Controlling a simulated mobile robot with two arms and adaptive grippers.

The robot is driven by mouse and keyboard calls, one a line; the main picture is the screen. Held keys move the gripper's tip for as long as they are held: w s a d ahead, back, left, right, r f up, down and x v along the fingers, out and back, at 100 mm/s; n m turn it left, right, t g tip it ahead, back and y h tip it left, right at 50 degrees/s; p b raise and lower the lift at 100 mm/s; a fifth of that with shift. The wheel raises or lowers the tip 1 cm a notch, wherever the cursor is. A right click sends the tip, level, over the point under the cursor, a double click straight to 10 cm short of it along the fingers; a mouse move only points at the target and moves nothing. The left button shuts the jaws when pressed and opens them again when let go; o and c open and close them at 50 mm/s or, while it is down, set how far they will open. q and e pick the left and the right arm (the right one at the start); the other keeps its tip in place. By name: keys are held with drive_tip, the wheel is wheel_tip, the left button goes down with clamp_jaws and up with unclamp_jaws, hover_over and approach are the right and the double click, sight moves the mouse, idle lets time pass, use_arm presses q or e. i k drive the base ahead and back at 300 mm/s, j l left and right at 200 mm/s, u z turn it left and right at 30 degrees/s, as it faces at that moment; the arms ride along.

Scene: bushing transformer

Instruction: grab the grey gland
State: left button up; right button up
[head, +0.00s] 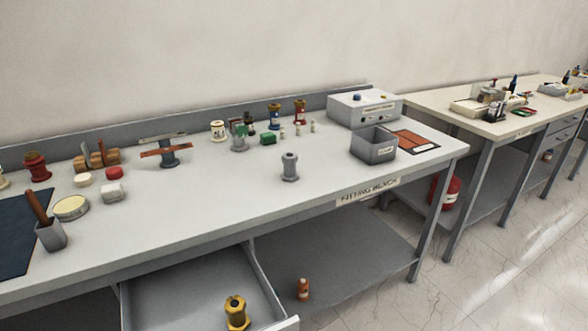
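A grey gland (289,167) stands upright on the light bench top (220,210), near the middle and towards the front edge. It has a ring of clear space around it, with a grey open box to its right. A second grey piece with a green part (239,138) stands behind it to the left. Neither of my grippers is in view.
A grey open box (373,145) and a light instrument box (364,108) stand at the right. Small coloured parts line the back. An open drawer (200,290) juts out below, holding a yellow fitting (236,312). A fire extinguisher (445,191) stands under the bench's right side.

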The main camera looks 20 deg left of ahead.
sight(289, 174)
drive_tip(key=i+l+u, duration=0.1)
drive_tip(key=l, duration=0.3)
drive_tip(key=i+l+u, duration=0.15)
drive_tip(key=l, duration=0.2)
drive_tip(key=i+l+u, duration=0.1)
drive_tip(key=l, duration=0.3)
